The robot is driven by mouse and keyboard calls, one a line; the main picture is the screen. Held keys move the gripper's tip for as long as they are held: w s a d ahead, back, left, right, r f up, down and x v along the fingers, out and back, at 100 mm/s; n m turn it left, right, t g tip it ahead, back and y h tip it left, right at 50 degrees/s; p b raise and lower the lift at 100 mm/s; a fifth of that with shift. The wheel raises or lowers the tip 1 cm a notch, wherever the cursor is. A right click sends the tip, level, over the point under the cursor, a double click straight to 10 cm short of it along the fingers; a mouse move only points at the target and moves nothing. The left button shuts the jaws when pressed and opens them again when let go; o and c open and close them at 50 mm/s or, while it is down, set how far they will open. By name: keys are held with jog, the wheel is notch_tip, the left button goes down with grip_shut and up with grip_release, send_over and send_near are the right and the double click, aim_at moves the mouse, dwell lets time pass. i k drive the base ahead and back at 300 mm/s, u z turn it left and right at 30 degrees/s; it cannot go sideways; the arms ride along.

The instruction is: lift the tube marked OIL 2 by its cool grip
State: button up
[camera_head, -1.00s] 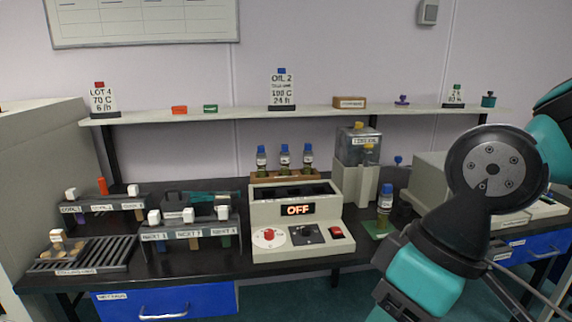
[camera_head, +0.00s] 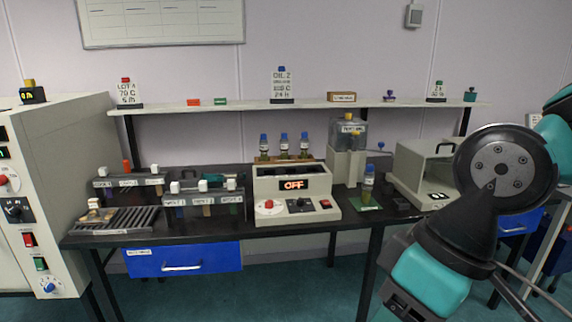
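Three capped tubes with blue tops (camera_head: 283,145) stand in a wooden rack behind the heating block (camera_head: 270,183), whose display reads OFF. The tube labels are too small to read, so I cannot tell which is OIL 2. A card headed OIL 2 (camera_head: 281,83) stands on the shelf above. My arm fills the right side, and its gripper fingers are out of view.
Labelled racks (camera_head: 201,201) and a slatted tray (camera_head: 140,220) are at left. A control cabinet (camera_head: 70,150) borders the left. Floor in front is clear.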

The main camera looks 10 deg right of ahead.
aim_at(284, 145)
jog(key=u, duration=0.5)
jog(key=i, duration=0.75)
jog(key=u, duration=0.45)
jog(key=i, duration=0.85)
jog(key=z, duration=0.55)
jog(key=i, duration=0.7)
jog(key=z, duration=1.25)
jog(key=i, duration=0.6)
jog(key=u, duration=0.1)
